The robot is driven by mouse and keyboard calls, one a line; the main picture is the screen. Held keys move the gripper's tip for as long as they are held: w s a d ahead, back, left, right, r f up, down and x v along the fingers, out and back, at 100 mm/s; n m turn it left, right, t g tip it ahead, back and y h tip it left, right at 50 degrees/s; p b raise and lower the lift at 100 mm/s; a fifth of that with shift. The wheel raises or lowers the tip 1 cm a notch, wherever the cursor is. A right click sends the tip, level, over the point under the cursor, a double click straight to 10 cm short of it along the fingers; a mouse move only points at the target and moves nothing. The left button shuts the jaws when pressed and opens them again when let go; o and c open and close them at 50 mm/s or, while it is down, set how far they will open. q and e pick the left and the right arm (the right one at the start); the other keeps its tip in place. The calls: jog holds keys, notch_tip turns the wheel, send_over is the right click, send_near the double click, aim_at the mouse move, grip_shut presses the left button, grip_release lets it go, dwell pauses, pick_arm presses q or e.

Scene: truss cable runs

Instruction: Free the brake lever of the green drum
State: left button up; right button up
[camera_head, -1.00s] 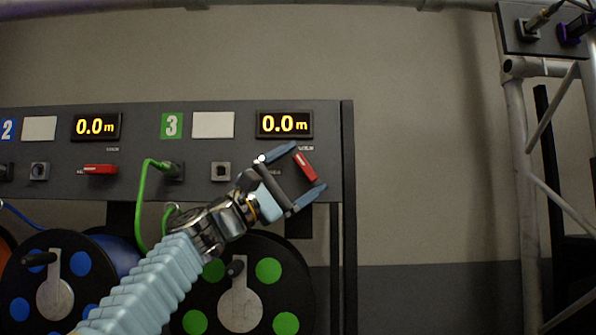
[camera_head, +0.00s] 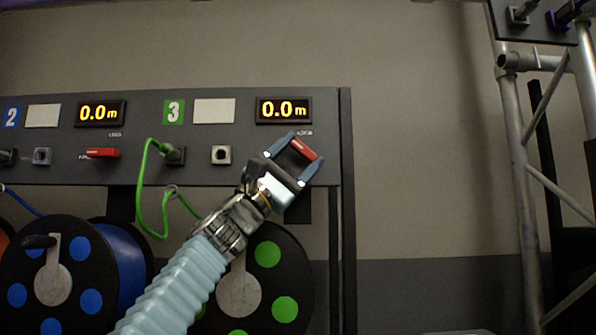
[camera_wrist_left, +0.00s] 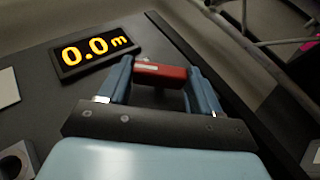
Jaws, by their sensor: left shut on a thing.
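The green drum's brake lever (camera_head: 304,149) is a red bar on the dark panel, below the right-hand display. It slants down to the right. My left gripper (camera_head: 305,151) has a blue finger on each side of it and is shut on it. In the left wrist view the red lever (camera_wrist_left: 160,72) spans between the two fingers. The green drum (camera_head: 238,290), a black reel with green discs, hangs below the panel, partly hidden by my left arm. My right gripper is not in view.
The display above (camera_head: 284,110) reads 0.0 m. A green cable (camera_head: 141,200) loops from a socket left of my gripper. Another red lever (camera_head: 101,153) sits level on the panel. A metal truss (camera_head: 520,150) stands at the right, with clear wall between.

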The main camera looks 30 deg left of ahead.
pick_arm(q)
jog(key=o, duration=1.1)
jog(key=shift+c, duration=0.2)
jog(key=b+v, duration=0.7)
jog(key=v, duration=0.7)
jog(key=shift+b, duration=0.3)
jog(key=shift+w, duration=0.15)
